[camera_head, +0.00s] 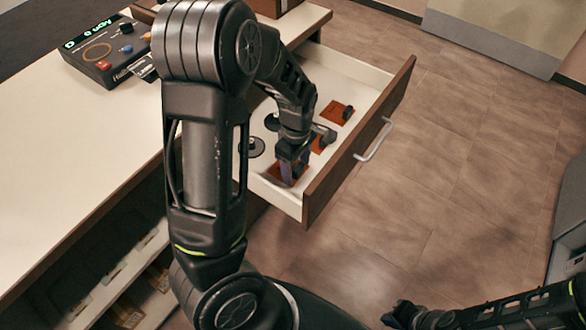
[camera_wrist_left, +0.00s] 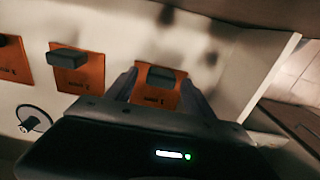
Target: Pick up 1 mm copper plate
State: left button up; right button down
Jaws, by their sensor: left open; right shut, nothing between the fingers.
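Several orange copper plates with dark handles lie in the open drawer (camera_head: 344,158). In the head view, the far copper plate (camera_head: 335,116) is clear, the middle copper plate is partly covered by my arm, and the near copper plate (camera_head: 276,168) is under my left gripper (camera_head: 290,170). In the left wrist view, my left gripper (camera_wrist_left: 160,92) is open, with one finger on each side of the handle (camera_wrist_left: 160,77) of the rightmost plate (camera_wrist_left: 155,97). Another plate (camera_wrist_left: 80,79) lies left of it. The plate labels are too small to read surely. My right gripper (camera_head: 396,316) is shut and empty, over the floor.
Black discs (camera_head: 256,147) lie in the drawer left of the plates. The drawer front (camera_head: 365,140) has a metal handle (camera_head: 375,141). A control box (camera_head: 104,50) stands on the white worktop (camera_head: 75,150). The floor beyond the drawer is clear.

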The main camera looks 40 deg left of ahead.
pick_arm(q)
jog(key=shift+c, duration=0.2)
grip_shut()
dwell(0.6)
